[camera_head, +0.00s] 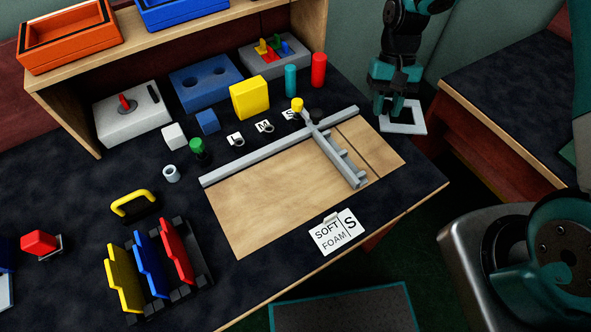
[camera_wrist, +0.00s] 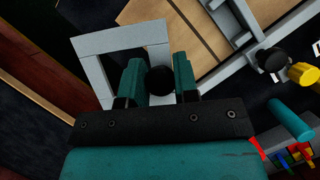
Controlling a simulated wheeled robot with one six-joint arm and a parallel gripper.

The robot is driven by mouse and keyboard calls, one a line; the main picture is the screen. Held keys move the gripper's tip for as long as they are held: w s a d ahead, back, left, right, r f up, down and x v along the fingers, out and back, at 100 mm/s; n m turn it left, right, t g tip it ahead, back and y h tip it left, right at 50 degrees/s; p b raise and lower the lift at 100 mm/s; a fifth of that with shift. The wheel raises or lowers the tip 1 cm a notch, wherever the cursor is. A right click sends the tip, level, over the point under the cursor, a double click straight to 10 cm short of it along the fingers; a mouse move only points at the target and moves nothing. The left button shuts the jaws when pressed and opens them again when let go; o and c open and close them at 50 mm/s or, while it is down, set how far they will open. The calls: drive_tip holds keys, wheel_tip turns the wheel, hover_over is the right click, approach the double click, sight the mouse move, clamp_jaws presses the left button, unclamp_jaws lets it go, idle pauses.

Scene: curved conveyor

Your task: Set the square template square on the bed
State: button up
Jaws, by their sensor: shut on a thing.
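The square template (camera_head: 418,127) is a flat white square frame with a dark knob; it also shows in the wrist view (camera_wrist: 93,45), with its knob (camera_wrist: 160,80) between my fingers. My gripper (camera_head: 396,108) is shut on that knob, as the wrist view (camera_wrist: 158,84) shows. The template is off the bed, to its right in the head view, near the table's far right edge. Its height above the table is hard to tell. The bed (camera_head: 265,200) is a light wooden board with a long grey rail (camera_head: 270,150) and a grey crossbar (camera_head: 336,158) with short pegs.
Red (camera_head: 319,70) and teal (camera_head: 291,80) cylinders and a yellow block (camera_head: 249,98) stand behind the rail. A "SOFT FOAM S" card (camera_head: 336,232) lies at the bed's front edge. The bed's left part is bare.

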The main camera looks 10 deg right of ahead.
drive_tip(key=a+r+m+t+y+b, duration=0.15)
drive_tip(key=a+r+m, duration=0.3)
drive_tip(key=a, duration=0.55)
wheel_tip(320, 180, up, 5)
drive_tip(key=m+t+y+b, duration=0.1)
drive_tip(key=m+y+b, duration=0.1)
drive_tip(key=m, duration=0.5)
hover_over(298, 163)
drive_tip(key=d, duration=0.1)
drive_tip(key=shift+n+h, duration=0.25)
drive_tip(key=f, duration=0.6)
drive_tip(key=f+b, duration=0.1)
drive_tip(key=f, duration=0.5)
drive_tip(key=f+b, duration=0.1)
drive_tip(key=f, duration=0.6)
drive_tip(key=shift+w+d, duration=0.1)
drive_tip(key=shift+w, duration=0.2)
drive_tip(key=shift+f, duration=0.15)
drive_tip(key=o, duration=0.9)
